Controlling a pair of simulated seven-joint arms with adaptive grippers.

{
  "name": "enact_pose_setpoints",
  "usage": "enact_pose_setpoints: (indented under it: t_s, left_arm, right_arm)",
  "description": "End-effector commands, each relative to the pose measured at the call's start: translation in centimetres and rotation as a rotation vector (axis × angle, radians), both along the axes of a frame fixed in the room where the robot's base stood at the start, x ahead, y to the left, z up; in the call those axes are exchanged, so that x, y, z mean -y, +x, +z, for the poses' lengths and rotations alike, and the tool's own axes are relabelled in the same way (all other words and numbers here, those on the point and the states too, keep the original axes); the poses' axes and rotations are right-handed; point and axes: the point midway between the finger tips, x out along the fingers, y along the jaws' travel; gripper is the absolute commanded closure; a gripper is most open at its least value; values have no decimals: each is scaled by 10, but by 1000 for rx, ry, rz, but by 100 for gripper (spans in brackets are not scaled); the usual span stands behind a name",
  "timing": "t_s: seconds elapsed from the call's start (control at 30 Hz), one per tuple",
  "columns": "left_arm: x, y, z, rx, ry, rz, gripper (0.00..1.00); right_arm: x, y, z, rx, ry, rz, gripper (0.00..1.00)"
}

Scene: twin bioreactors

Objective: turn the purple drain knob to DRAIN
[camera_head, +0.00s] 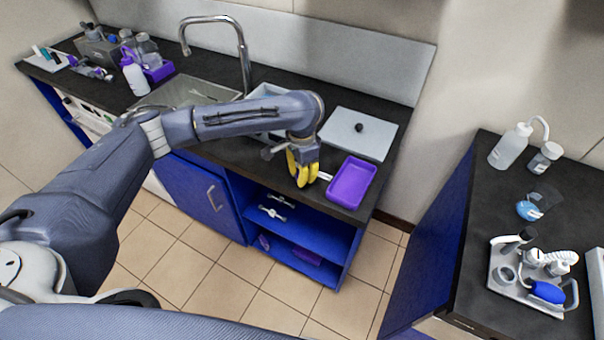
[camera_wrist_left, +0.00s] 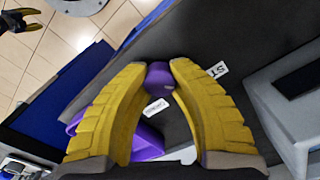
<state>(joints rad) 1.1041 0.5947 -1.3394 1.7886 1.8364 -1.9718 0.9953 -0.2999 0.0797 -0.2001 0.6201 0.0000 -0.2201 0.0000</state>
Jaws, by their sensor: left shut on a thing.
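The purple knob (camera_wrist_left: 160,82) shows in the left wrist view between the tips of my left gripper's two yellow fingers, which close on it from both sides. It sits by the dark counter, with one white label (camera_wrist_left: 217,70) starting "ST" and another label (camera_wrist_left: 155,107) too small to read. In the head view my left gripper (camera_head: 302,168) is at the counter's front edge, and its fingers hide the knob. A dark gripper with a little yellow, likely my right gripper (camera_wrist_left: 20,20), shows at the top left corner of the wrist view, away from the knob.
A purple tray (camera_head: 352,182) lies just right of my left gripper, with a grey plate (camera_head: 358,133) behind it. The sink and tall faucet (camera_head: 245,60) stand behind my arm. Open blue shelves (camera_head: 290,238) are below. A second counter (camera_head: 475,215) stands at the right.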

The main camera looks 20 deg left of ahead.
Motion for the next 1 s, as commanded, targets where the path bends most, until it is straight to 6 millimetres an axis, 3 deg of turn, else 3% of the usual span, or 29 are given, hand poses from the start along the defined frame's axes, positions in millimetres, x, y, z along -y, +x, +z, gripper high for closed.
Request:
enact_pose_setpoints:
  t_s: [0.47,1.0]
  left_arm:
    - [1,2,1,5,-1,-67,100]
    - [2,1,2,7,-1,-533,100]
  right_arm:
    - [0,0,0,0,0,0,56]
    - [0,0,0,0,0,0,56]
